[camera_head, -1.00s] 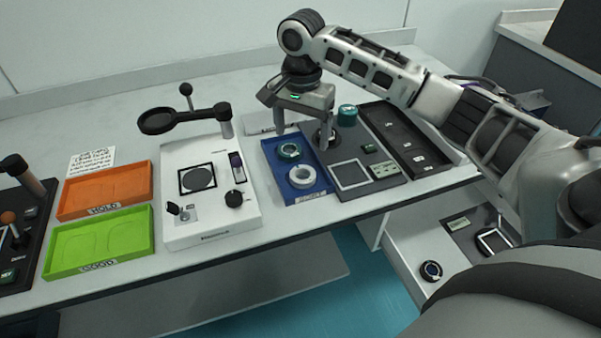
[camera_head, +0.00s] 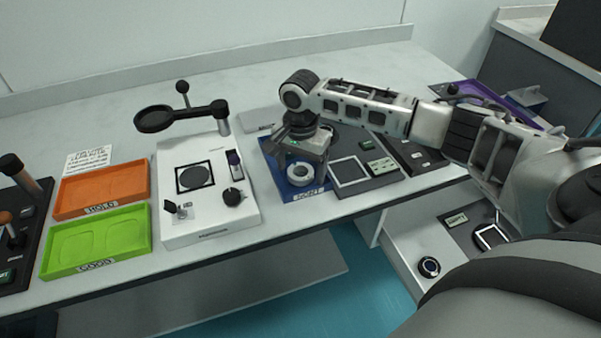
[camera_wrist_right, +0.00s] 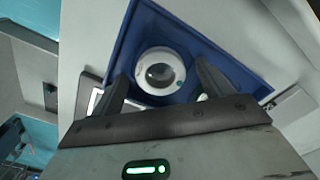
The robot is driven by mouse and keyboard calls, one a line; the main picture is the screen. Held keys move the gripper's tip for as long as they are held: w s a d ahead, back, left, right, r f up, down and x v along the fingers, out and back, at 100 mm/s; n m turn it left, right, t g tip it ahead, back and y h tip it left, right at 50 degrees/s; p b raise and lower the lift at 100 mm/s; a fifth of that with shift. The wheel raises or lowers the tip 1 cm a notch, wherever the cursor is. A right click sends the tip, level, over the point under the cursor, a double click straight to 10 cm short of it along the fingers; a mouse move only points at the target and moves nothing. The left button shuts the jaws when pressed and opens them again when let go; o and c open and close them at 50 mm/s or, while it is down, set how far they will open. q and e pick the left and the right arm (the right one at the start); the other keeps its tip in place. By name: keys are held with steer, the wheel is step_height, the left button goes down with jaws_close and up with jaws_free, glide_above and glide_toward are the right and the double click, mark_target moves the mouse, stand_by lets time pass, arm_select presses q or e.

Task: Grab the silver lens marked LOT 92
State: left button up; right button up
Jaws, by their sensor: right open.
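A silver ring-shaped lens (camera_head: 300,174) lies in the blue tray (camera_head: 314,192); any lot marking is too small to read. My right gripper (camera_head: 299,164) is over the tray, open and empty. In the right wrist view the silver lens (camera_wrist_right: 160,72) lies beyond and between the spread fingertips (camera_wrist_right: 160,88), apart from them. The gripper hides the back of the tray in the head view. My left gripper is not in view.
Left of the tray stands a white instrument (camera_head: 208,215) with a raised black ring arm (camera_head: 170,118). Orange (camera_head: 75,207) and green (camera_head: 60,262) trays lie further left. A dark panel with a square frame (camera_head: 349,190) adjoins the blue tray on the right.

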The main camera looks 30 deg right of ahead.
steer(key=c, duration=1.1)
steer(key=shift+r, duration=0.15)
